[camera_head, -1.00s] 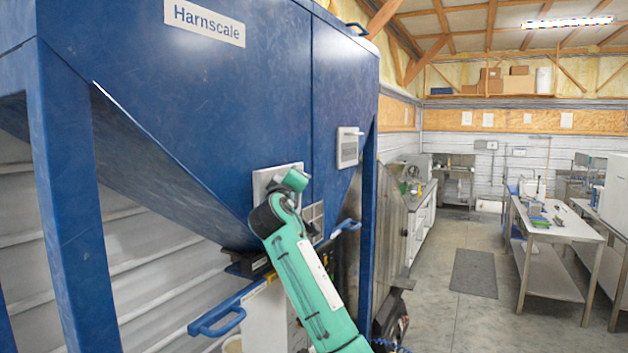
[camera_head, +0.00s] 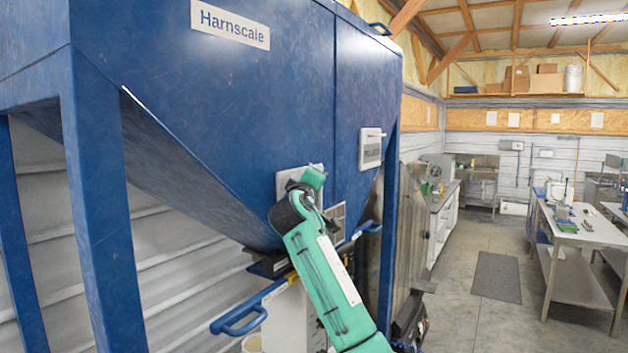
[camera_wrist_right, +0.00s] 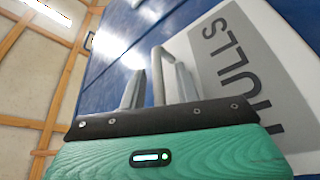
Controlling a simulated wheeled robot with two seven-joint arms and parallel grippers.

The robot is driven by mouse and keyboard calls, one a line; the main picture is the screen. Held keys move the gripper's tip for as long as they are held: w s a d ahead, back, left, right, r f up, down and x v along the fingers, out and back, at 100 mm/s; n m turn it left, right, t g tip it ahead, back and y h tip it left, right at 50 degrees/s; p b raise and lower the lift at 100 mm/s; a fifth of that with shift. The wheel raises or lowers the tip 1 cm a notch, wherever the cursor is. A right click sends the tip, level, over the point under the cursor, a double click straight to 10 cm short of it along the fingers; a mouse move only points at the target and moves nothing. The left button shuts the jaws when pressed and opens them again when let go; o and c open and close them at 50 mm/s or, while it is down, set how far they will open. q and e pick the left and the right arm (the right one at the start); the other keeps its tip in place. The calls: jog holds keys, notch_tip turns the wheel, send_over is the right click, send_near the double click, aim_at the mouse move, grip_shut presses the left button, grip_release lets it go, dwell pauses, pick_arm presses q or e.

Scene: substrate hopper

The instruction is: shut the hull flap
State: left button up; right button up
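The hull flap is a pale plate (camera_head: 286,182) low on the blue hopper's front, partly hidden behind my right arm. In the right wrist view, its white plate (camera_wrist_right: 205,40) carries a grey label reading "HULLS", seen upside down. A bent metal handle (camera_wrist_right: 158,75) stands beside the plate. My right gripper (camera_wrist_right: 158,88) is open, with one finger on each side of the handle and a visible gap to the left finger. Contact at the right finger is unclear. How far the flap stands open cannot be told. My left gripper is out of view.
The blue hopper (camera_head: 240,100) stands on blue legs. A second white flap (camera_head: 371,148) is to the right of the hull flap. A blue rail handle (camera_head: 240,320) sticks out below.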

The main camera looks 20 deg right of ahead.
jog(key=shift+s+a+f, duration=0.1)
jog(key=shift+s+f, duration=0.05)
jog(key=shift+s, duration=0.05)
jog(key=b+v, duration=0.8)
jog(key=v, duration=0.5)
jog(key=shift+s+a, duration=0.1)
jog(key=shift+s, duration=0.05)
